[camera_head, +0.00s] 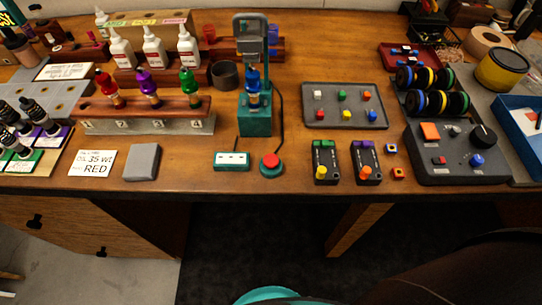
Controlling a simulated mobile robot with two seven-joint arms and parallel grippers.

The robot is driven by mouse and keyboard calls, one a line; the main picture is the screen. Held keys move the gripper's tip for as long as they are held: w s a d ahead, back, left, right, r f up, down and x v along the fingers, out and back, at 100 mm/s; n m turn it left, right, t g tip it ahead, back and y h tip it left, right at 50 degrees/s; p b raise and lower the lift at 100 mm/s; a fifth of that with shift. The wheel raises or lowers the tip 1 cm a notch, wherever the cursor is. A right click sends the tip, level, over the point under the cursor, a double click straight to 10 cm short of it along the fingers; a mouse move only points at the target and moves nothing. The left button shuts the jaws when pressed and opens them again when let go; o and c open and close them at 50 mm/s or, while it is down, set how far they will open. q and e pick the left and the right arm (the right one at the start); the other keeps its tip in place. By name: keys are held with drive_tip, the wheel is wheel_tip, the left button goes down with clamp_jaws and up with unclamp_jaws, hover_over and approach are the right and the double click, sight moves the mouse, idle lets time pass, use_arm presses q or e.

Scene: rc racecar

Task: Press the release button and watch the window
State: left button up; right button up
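A red push button (270,161) in a round teal housing sits near the front edge of the table, right of centre. To its left is a small teal box with a white window (232,158); the marks in the window are too small to read. A dark cable runs from near the button up to a teal and grey press-like stand (254,122). A blue-capped shock-like part (253,84) stands upright in that stand. Neither gripper shows in the head view, and nothing touches the button.
A wooden rack (140,107) with red, purple and green parts stands at the left. A grey block (142,162) lies in front. Two small dark switch boxes (325,165) and a control panel (460,165) stand right of the button. Bare wood lies around the button.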

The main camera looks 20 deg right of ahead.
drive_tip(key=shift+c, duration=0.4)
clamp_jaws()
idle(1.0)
